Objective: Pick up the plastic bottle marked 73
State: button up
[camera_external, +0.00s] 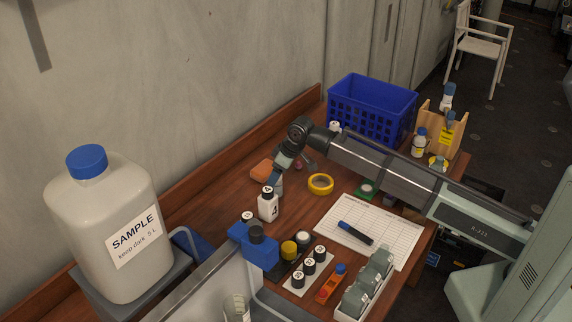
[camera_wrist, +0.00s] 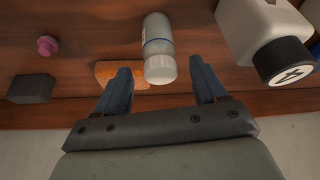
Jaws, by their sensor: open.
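In the wrist view, a small clear-grey bottle with a white cap (camera_wrist: 158,48) shows between and just beyond the open fingertips (camera_wrist: 161,80). No number can be read on it. In the external view, it seems to be the pale bottle (camera_external: 279,186) partly hidden by my gripper. The larger white bottle with a black cap (camera_wrist: 262,38) stands right of the fingers. I cannot read 73 on any bottle.
An orange sponge (camera_external: 262,171) lies beside my gripper, against the wall side. A yellow tape roll (camera_external: 320,184), a form sheet with a marker (camera_external: 345,236) and a blue crate (camera_external: 371,106) are nearby. In the wrist view, a dark block (camera_wrist: 32,89) and a pink knob (camera_wrist: 46,45) lie left.

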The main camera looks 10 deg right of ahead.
jog(key=shift+x, duration=1.6)
jog(key=shift+s, duration=0.1)
jog(key=shift+c, duration=0.2)
jog(key=c, duration=1.1)
